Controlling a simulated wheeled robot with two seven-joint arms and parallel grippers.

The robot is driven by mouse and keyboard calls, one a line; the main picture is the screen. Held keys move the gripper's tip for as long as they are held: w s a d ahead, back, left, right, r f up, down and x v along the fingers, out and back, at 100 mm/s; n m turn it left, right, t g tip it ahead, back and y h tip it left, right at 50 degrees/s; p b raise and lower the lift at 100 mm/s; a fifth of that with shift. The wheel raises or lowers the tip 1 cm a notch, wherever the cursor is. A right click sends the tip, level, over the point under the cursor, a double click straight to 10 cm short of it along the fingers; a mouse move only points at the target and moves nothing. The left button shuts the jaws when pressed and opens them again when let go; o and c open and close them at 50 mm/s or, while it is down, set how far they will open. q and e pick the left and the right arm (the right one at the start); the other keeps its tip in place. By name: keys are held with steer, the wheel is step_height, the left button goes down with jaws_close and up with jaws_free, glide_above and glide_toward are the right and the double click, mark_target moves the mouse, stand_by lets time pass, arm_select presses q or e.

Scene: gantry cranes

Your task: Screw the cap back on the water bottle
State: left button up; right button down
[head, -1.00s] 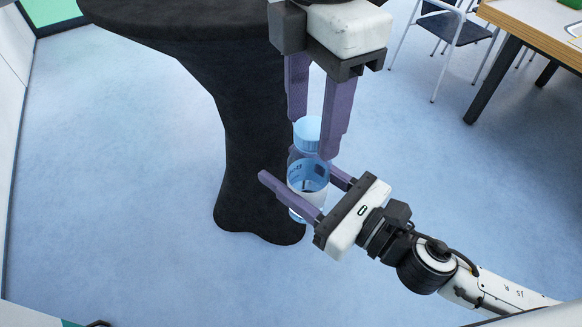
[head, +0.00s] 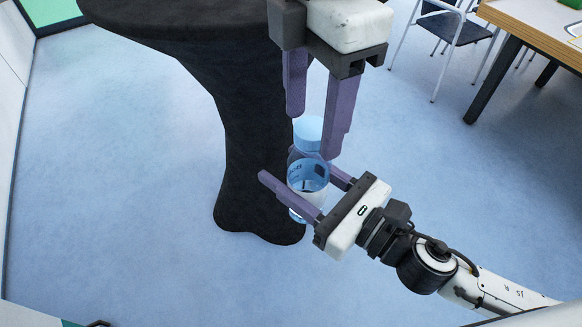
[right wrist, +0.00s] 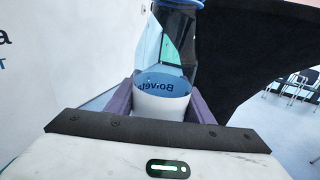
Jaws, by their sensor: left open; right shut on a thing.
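The water bottle (head: 308,176) is clear blue with a white label and stands upright in the air. It also shows in the right wrist view (right wrist: 162,95), with dark lettering on its label. The light blue cap (head: 308,131) sits at the top of the bottle; its blue edge shows at the top of the right wrist view (right wrist: 178,4). Whether it is fully seated I cannot tell. My right gripper (head: 297,171) is shut on the bottle's body from the right. My left gripper (head: 313,135) comes from above and is open, its fingers on either side of the cap.
A black-draped round table (head: 180,22) stands behind and left of the bottle. A wooden table (head: 535,25) and a dark chair (head: 455,28) are at the upper right. The blue floor around the grippers is clear.

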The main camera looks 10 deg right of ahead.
arm_select(q)
step_height(320, 180, up, 12)
steer(key=shift+f, duration=0.15)
stand_by(0.4)
